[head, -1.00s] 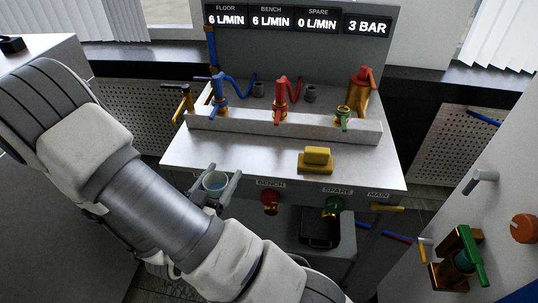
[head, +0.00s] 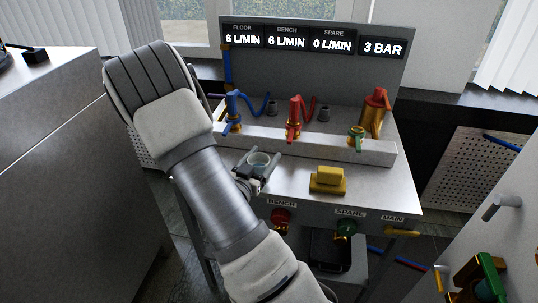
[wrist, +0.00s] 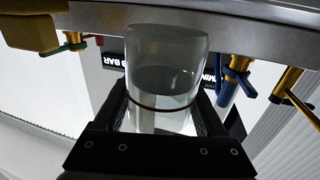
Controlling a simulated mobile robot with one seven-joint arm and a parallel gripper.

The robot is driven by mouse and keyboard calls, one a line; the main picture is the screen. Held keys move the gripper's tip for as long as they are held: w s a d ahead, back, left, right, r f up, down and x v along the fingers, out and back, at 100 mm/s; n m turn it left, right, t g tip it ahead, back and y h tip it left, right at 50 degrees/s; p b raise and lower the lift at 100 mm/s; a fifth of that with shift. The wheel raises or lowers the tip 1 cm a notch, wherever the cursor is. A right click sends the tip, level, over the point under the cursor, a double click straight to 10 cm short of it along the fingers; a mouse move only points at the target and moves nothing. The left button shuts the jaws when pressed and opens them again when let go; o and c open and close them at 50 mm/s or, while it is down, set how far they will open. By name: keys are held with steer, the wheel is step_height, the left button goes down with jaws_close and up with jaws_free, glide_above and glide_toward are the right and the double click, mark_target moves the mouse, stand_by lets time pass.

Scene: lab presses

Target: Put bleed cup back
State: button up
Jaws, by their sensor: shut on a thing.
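The bleed cup (head: 259,160) is a small, clear, round cup with a dark band around it. My gripper (head: 260,168) is shut on it, one finger on each side. In the head view the cup appears over the front left part of the metal bench top (head: 300,205); I cannot tell its height above it. In the wrist view the cup (wrist: 166,75) fills the middle between the dark jaws of my gripper (wrist: 165,105), with the bench edge close beyond it.
A yellow block (head: 327,180) sits on the bench top to the cup's right. Behind stand blue (head: 233,107), red (head: 294,117) and green (head: 356,137) valves along a raised ledge. Labelled knobs line the bench front. The display panel (head: 315,42) reads 6, 6, 0 L/MIN and 3 BAR.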

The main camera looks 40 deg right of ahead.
steer(key=x, duration=0.4)
steer(key=shift+b, duration=0.3)
steer(key=shift+s+a+f+b, duration=0.1)
steer(key=shift+f+b, duration=0.25)
steer(key=shift+f, duration=0.4)
steer(key=shift+a+f, duration=0.1)
steer(key=o, duration=1.5)
steer(key=shift+c, duration=0.2)
